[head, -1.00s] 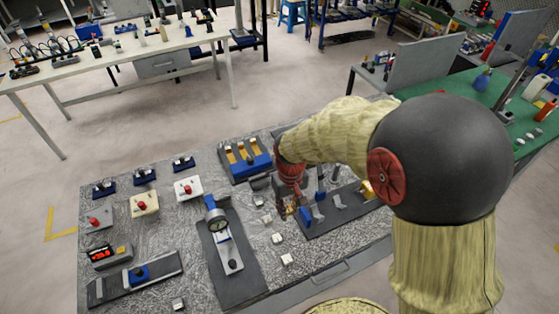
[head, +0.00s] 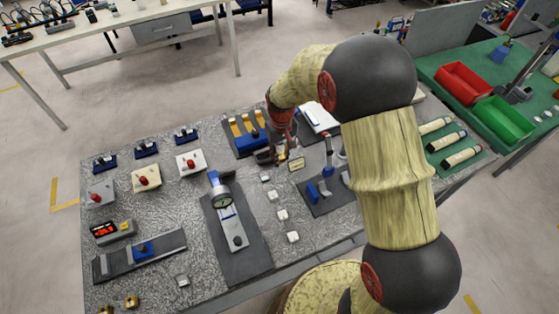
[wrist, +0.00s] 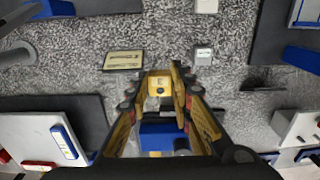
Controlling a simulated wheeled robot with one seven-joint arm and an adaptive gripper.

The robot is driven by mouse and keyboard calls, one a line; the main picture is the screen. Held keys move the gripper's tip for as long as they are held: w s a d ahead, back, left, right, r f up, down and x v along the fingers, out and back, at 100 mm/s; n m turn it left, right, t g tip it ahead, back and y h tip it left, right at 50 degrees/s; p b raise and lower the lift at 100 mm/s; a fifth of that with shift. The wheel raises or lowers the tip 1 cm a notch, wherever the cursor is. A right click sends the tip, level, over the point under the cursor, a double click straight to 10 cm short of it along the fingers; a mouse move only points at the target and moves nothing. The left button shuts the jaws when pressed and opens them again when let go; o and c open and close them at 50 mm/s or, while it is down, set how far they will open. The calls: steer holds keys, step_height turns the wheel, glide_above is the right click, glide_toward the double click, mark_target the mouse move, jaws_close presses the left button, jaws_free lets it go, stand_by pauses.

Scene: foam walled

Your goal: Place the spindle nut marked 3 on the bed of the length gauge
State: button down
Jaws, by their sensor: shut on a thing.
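The spindle nut (wrist: 159,84), a yellow brass block with a dark mark like a 3 or E, sits between my fingertips in the wrist view. My gripper (wrist: 160,92) is shut on it, above the grey speckled tabletop. In the head view my gripper (head: 279,156) is at the back of the bench, in front of a blue holder. What looks like the length gauge (head: 168,250) is a dark flat bed with a blue slider at the front left, beside a red digital readout (head: 105,230). It is well to the left of my gripper.
Boxes with red knobs (head: 146,180) stand at the left. Two brass pieces (head: 132,302) lie at the front left corner.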

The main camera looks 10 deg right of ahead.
steer(key=shift+w+f, duration=1.05)
steer(key=shift+f, duration=0.2)
steer(key=shift+w+f+b, duration=0.1)
steer(key=shift+f+b, duration=0.4)
steer(key=shift+f, duration=1.05)
steer(key=shift+f, duration=0.1)
steer(key=c, duration=1.6)
jaws_free()
